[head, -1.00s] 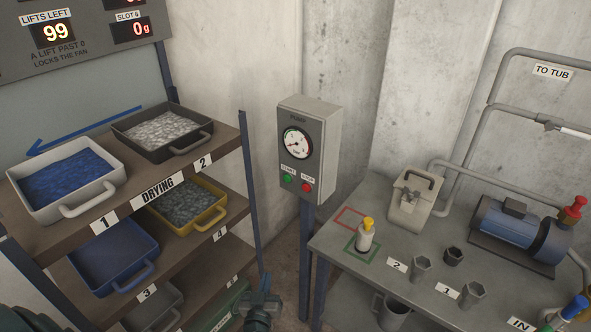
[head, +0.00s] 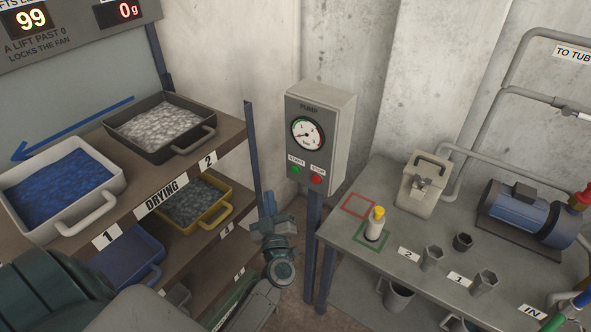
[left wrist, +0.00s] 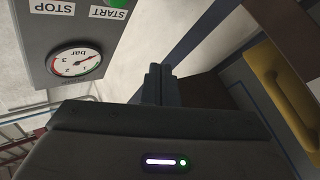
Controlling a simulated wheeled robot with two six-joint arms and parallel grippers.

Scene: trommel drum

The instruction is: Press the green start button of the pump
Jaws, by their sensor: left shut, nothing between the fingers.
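The grey pump box (head: 334,148) stands on a blue post, with a round gauge (head: 307,134) on its face. The green start button (head: 295,170) is under the START label, left of the red stop button (head: 317,180). In the left wrist view the box is upside down; the green button (left wrist: 118,3) is cut by the top edge and the gauge (left wrist: 80,64) is at upper left. My left gripper (head: 269,204) is shut and empty, below and left of the buttons in the head view, apart from the box. Its closed fingers (left wrist: 159,73) point up in the wrist view.
A drying shelf (head: 225,146) with several trays stands at left, close to my left arm. At right a grey table (head: 340,232) holds a yellow-capped bottle (head: 375,224), a metal canister (head: 424,188) and a blue pump motor (head: 521,210). Open space lies before the pump box.

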